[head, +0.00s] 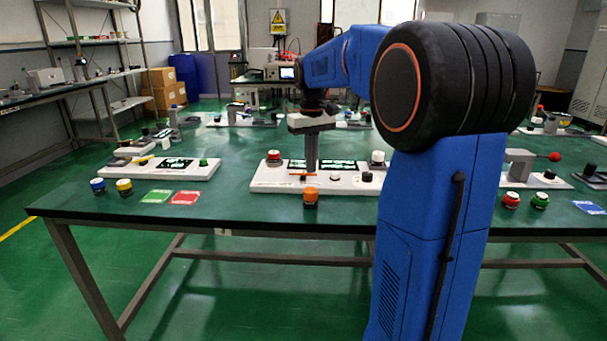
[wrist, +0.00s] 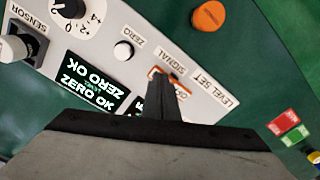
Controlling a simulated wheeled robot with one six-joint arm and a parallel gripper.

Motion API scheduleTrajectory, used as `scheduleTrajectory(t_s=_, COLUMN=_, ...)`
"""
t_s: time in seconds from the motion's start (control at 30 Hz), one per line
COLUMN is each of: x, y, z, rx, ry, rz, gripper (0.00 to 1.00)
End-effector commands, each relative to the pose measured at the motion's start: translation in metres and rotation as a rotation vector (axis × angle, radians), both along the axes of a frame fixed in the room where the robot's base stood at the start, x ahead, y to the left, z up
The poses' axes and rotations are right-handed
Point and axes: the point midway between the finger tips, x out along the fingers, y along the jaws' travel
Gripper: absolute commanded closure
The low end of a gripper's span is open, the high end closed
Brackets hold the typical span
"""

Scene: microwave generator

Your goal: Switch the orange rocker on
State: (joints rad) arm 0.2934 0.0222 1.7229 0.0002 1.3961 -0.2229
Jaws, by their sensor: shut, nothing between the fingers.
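The orange rocker (wrist: 152,71) is on the white panel between the labels SIGNAL and LEVEL SET and the display. Most of it is hidden behind my fingertips in the wrist view. In the head view it shows as a thin orange strip (head: 300,175) at the foot of my gripper. My gripper (wrist: 158,78) is shut and empty, with its tips over or at the rocker; I cannot tell if they touch. In the head view my gripper (head: 311,168) points straight down at the panel (head: 270,184). The rocker's position is unclear.
A display (wrist: 95,80) reads ZERO OK. A white ZERO button (wrist: 123,50), a black knob (wrist: 68,8) and a SENSOR plug (wrist: 14,48) are on the panel. An orange cap (head: 310,196) stands in front. Red and green cards (head: 185,198) lie left.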

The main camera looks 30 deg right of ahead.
Motion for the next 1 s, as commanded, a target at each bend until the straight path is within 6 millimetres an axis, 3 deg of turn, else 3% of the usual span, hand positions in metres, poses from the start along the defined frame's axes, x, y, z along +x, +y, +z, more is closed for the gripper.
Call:
scheduleTrajectory(t_s=0.27, x=0.000, y=0.000, z=0.001, rx=0.000, ry=0.000, rz=0.000, gripper=1.00)
scheduleTrajectory(t_s=1.0, x=0.000, y=0.000, z=0.049, rx=0.000, ry=0.000, rz=0.000, gripper=1.00)
